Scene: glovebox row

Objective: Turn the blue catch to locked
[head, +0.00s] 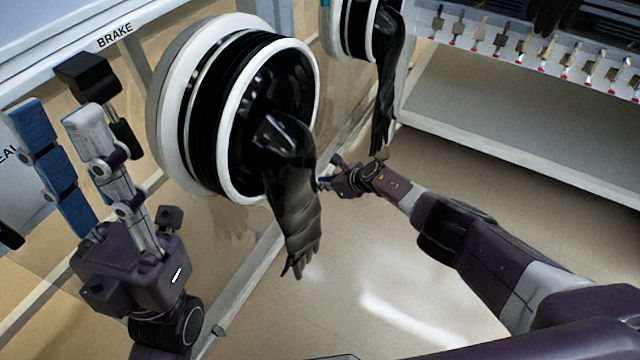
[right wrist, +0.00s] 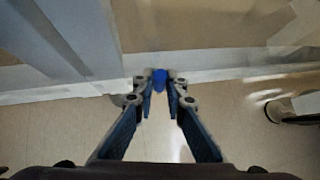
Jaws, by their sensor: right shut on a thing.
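The blue catch (right wrist: 160,76) shows in the right wrist view as a small blue piece at a pale frame rail, between the fingertips of my right gripper (right wrist: 160,86). The right gripper is shut on it. In the head view my right gripper (head: 334,176) is small and lies just right of a hanging black glove, at the rail. A sliver of blue shows at its tips; the glove and fingers hide most of the catch, so I cannot tell which way it is turned. My left gripper (head: 56,116) is open and empty at the left, with its fingers apart.
A glove port (head: 168,110) with a black glove (head: 296,205) stands in the middle of the head view. A second black glove (head: 384,95) hangs behind. A black handle (head: 88,75) below the BRAKE label is close to my left fingers. Keys (head: 500,40) hang at upper right.

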